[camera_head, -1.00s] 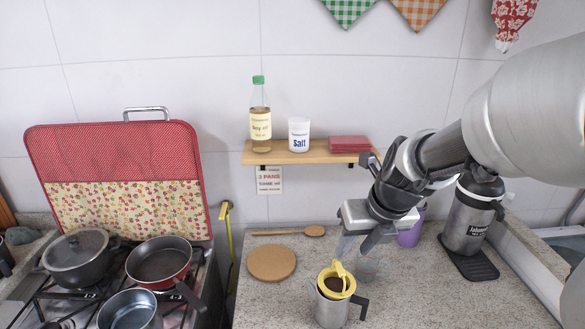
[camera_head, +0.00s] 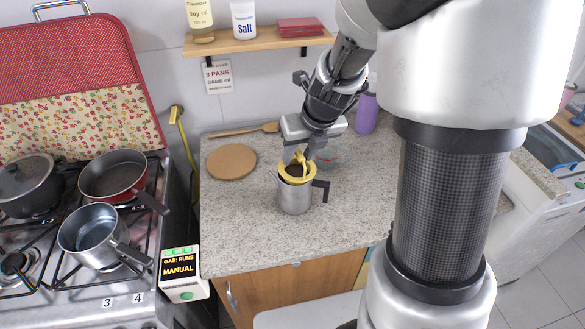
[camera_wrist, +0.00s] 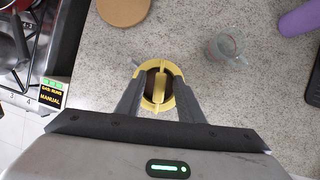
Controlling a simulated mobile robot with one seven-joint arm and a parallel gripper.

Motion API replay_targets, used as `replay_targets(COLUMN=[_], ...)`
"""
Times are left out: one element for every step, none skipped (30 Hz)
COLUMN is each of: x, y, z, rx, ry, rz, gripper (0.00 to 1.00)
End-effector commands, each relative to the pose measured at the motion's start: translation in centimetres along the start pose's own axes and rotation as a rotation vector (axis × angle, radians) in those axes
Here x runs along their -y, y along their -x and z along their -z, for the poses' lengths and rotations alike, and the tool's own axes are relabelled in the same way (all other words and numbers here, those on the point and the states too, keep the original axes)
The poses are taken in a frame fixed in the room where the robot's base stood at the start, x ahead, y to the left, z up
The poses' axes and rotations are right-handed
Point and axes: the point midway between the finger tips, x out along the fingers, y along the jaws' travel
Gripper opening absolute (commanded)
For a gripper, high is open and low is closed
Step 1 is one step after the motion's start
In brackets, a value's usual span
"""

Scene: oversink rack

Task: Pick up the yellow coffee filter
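The yellow coffee filter (camera_head: 297,171) sits in the mouth of a metal pot (camera_head: 295,199) on the granite counter. Its raised handle bar stands on top, with dark coffee inside. My gripper (camera_head: 302,156) is right above it, pointing down. In the wrist view, the filter (camera_wrist: 160,88) lies between the two fingers of my gripper (camera_wrist: 160,75). The fingers are apart on either side of the handle bar, with gaps showing. Contact with the filter cannot be made out.
A glass cup (camera_wrist: 224,46) stands beside the pot. The stove with pans (camera_head: 115,177) is at left. The shelf (camera_head: 262,40) is above; front counter is clear.

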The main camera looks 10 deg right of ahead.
Motion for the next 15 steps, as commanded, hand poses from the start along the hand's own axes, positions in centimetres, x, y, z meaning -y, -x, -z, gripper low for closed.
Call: replay_targets(x=[0.00, -0.01, -0.01, -0.01, -0.02, -0.02, -0.02, -0.02, -0.02, -0.02, -0.02, -0.02, -0.02, -0.02, -0.02], y=[0.02, 0.05, 0.06, 0.06, 0.06, 0.06, 0.06, 0.06, 0.06, 0.07, 0.07, 0.07, 0.07, 0.07, 0.07], z=[-0.04, -0.04, -0.04, -0.04, -0.04, -0.03, -0.03, -0.03, -0.03, -0.03, -0.03, -0.03, -0.02, -0.02, -0.02], rx=[0.000, 0.001, 0.000, 0.000, 0.000, 0.000, 0.000, 0.000, 0.000, 0.000, 0.000, 0.000, 0.000, 0.000, 0.000], ry=[0.000, 0.000, 0.000, 0.000, 0.000, 0.000, 0.000, 0.000, 0.000, 0.000, 0.000, 0.000, 0.000, 0.000, 0.000], rz=[0.000, 0.000, 0.000, 0.000, 0.000, 0.000, 0.000, 0.000, 0.000, 0.000, 0.000, 0.000, 0.000, 0.000, 0.000], gripper=[0.34, 0.34, 0.34, 0.34, 0.34, 0.28, 0.23, 0.17, 0.11, 0.06, 0.01, 0.00, 0.00, 0.00, 0.00])
